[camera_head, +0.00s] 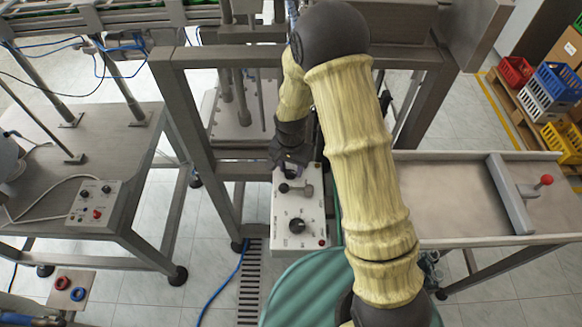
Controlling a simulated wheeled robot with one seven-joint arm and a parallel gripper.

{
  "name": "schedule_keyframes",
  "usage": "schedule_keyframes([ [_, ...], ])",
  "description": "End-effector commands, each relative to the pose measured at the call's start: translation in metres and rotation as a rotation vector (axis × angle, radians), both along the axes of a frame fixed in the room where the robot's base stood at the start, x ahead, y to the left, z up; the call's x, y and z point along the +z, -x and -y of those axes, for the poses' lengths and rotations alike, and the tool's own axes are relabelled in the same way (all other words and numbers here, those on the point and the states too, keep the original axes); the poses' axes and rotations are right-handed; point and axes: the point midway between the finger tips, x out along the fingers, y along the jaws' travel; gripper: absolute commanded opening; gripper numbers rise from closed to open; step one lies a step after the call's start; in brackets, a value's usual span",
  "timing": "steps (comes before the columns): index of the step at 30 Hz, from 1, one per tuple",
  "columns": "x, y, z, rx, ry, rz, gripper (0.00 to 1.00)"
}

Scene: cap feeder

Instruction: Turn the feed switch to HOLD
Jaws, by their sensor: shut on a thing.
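A pale control box (308,207) stands upright in the middle of the view, below the dark frame. The large black knob is apart from my gripper. The labels are too small to read, so I cannot tell which position is HOLD or which way the held control points.
My arm covers the area right of the box. A green rounded surface (300,290) lies below it. A grey tray table (450,195) with a red-knobbed slide stands at right. A bench with another small control box (96,203) stands at left. Coloured crates are far right.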

Motion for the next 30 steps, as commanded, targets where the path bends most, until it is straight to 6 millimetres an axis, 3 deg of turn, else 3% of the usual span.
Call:
schedule_keyframes([
  [21,0.0010,-0.0019,-0.0040,0.637,-0.003,0.005,0.15],
  [30,0.0015,-0.0019,-0.0050,0.834,-0.002,0.006,0.15],
])
